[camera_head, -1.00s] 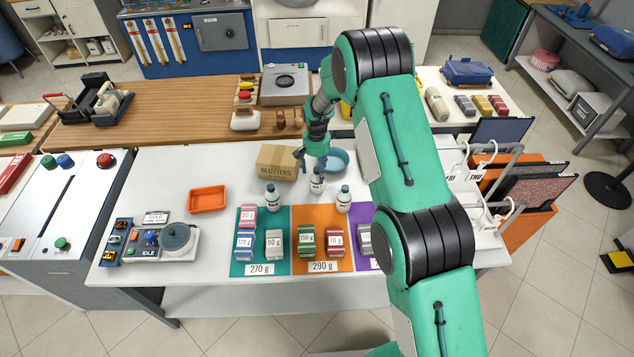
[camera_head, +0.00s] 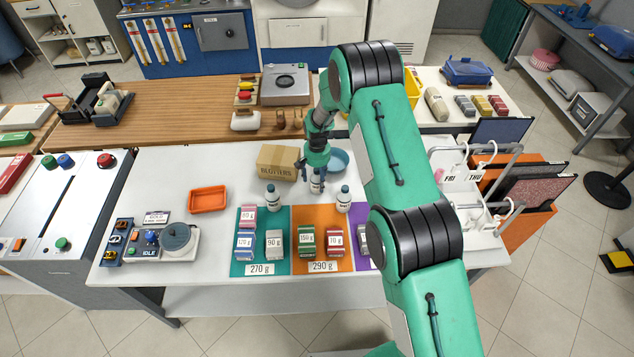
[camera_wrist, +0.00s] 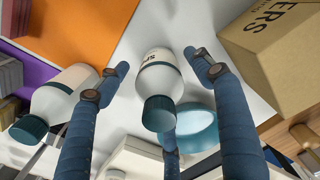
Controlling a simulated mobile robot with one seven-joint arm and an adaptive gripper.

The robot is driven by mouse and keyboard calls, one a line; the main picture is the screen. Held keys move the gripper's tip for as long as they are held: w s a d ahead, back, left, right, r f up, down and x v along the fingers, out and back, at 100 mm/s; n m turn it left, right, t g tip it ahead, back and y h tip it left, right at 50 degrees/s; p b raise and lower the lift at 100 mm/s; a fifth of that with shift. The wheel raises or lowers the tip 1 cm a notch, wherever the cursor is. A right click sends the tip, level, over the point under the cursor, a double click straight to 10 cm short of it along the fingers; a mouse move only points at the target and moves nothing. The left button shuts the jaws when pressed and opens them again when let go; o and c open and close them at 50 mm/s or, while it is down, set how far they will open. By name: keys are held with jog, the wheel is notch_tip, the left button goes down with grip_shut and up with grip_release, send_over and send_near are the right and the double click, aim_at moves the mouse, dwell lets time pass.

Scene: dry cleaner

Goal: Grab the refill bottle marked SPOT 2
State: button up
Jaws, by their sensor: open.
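Three white bottles with dark teal caps stand on the white table: a left one (camera_head: 271,197), a middle one (camera_head: 316,185) and a right one (camera_head: 344,202). My gripper (camera_head: 315,176) is open at the middle bottle, its fingers spread around it. In the wrist view the middle bottle (camera_wrist: 160,75) stands between my open fingers (camera_wrist: 157,63), with a visible gap to the finger at the right. Its label is only partly visible and its number cannot be read. Another bottle (camera_wrist: 62,98) shows beyond the left finger.
A cardboard box (camera_head: 277,163) stands close behind and left of the gripper, and a blue bowl (camera_head: 338,160) is behind the middle bottle. Small labelled blocks sit on coloured mats in front. An orange tray (camera_head: 208,199) lies to the left.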

aim_at(317, 170)
dwell(0.6)
jog(key=c, duration=1.4)
jog(key=shift+c, duration=0.2)
jog(key=shift+r, duration=1.15)
jog(key=shift+s+r, duration=0.45)
jog(key=shift+r, duration=0.2)
jog(key=s+d+r+b, duration=0.1)
jog(key=s+d, duration=0.2)
jog(key=s, duration=1.1)
jog(key=shift+s+r, duration=0.15)
jog(key=shift+s, duration=0.25)
